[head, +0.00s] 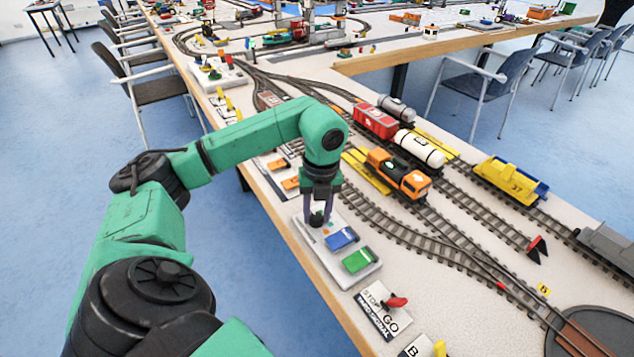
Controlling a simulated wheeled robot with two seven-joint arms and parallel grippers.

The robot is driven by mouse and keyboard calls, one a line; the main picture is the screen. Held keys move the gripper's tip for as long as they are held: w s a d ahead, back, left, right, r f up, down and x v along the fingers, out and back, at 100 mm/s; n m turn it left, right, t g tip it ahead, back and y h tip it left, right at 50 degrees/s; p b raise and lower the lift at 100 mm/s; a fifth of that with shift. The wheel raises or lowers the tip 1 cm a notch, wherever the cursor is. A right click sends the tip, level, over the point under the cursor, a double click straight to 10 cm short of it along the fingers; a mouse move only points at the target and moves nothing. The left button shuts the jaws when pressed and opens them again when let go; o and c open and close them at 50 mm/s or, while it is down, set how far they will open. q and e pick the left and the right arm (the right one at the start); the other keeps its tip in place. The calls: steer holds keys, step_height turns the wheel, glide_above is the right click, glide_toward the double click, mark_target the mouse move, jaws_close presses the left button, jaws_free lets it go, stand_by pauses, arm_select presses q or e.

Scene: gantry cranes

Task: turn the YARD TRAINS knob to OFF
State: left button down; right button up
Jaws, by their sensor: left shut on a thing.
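My left gripper (319,211) comes down from above onto a white control panel (324,258) near the table's front edge. Its fingers are shut on a small dark knob (317,220) at the panel's far left end. The fingers partly cover the knob, and its pointer direction cannot be made out. The YARD TRAINS and OFF lettering is not readable here. A blue switch (342,238) and a green switch (358,260) sit beside the knob on the same panel. My right gripper is not in view.
A STOP/GO plate (374,314) with a red lever (395,302) lies nearer on the table edge. An orange locomotive (398,178) and a white tank wagon (420,149) stand on tracks behind. Orange switches (290,183) are beyond the gripper. Chairs line the left aisle.

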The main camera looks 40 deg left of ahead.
arm_select(q)
steer(key=shift+c, duration=2.3)
jaws_free()
steer(key=r, duration=0.2)
steer(key=r+p, duration=0.1)
steer(key=r, duration=0.5)
steer(key=shift+w+d, duration=0.15)
steer(key=shift+w, duration=0.1)
step_height(320, 180, up, 7)
steer(key=p, duration=0.4)
glide_above(319, 216)
steer(key=shift+w+d+f, duration=0.1)
steer(key=shift+d+f, duration=0.05)
steer(key=shift+f, duration=0.05)
